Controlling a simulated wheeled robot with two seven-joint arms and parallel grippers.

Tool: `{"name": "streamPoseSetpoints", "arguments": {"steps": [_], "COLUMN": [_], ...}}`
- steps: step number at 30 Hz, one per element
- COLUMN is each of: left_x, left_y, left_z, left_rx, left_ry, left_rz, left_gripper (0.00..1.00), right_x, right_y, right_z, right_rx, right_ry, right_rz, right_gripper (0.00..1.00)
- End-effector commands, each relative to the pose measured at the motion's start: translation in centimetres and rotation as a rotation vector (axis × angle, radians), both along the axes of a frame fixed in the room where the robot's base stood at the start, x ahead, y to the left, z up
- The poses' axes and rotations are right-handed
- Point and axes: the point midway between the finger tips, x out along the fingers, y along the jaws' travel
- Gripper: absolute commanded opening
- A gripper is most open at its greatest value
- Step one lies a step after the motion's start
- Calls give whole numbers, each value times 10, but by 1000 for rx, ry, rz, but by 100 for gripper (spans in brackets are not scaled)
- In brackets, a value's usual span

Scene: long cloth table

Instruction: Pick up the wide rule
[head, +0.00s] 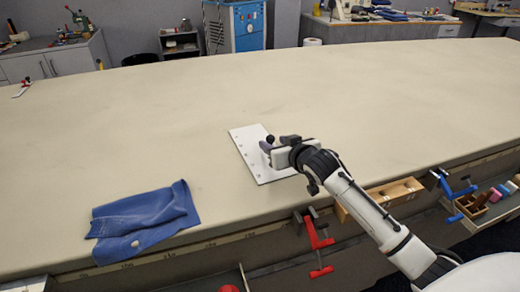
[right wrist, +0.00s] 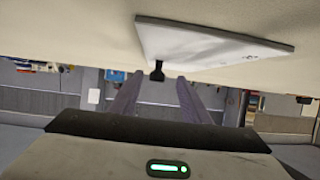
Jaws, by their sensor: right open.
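The wide rule appears to be the flat white plate (head: 250,151) with small dark marks along its edge, lying on the cloth table. A black knob (head: 270,139) stands up from it. In the right wrist view the plate (right wrist: 205,43) and the knob (right wrist: 157,72) show just past my fingertips. My right gripper (head: 266,147) is at the plate, close to the knob. In the right wrist view its fingers (right wrist: 157,88) are apart, with the knob in line with the gap between them. I cannot tell whether they touch the plate. My left gripper is not in view.
A folded blue cloth (head: 146,216) lies at the table's front left. A red clamp (head: 316,242) and a blue clamp (head: 455,190) sit at the front edge, with a wooden box (head: 393,192) between them. The table (head: 330,90) is clear behind the plate.

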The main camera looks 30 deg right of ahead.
Motion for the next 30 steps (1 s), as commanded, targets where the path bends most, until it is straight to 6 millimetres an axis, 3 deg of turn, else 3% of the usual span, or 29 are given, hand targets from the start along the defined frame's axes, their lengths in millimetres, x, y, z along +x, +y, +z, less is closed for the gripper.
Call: {"name": "streamPoseSetpoints", "arguments": {"steps": [9, 20, 27, 30], "left_x": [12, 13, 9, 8], "left_y": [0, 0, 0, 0], "left_z": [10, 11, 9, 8], "left_rx": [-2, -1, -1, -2], "left_ry": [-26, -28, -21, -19], "left_rz": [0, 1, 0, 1], "left_gripper": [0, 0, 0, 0], "right_x": [36, 43, 43, 43], "right_y": [-11, -11, -11, -11], "right_z": [-13, -17, -17, -15], "right_rx": [0, -1, -1, 0], "right_ry": [0, 0, 1, -4], "right_rz": [-1, 1, 0, 1], "right_gripper": [43, 43, 2, 0]}}
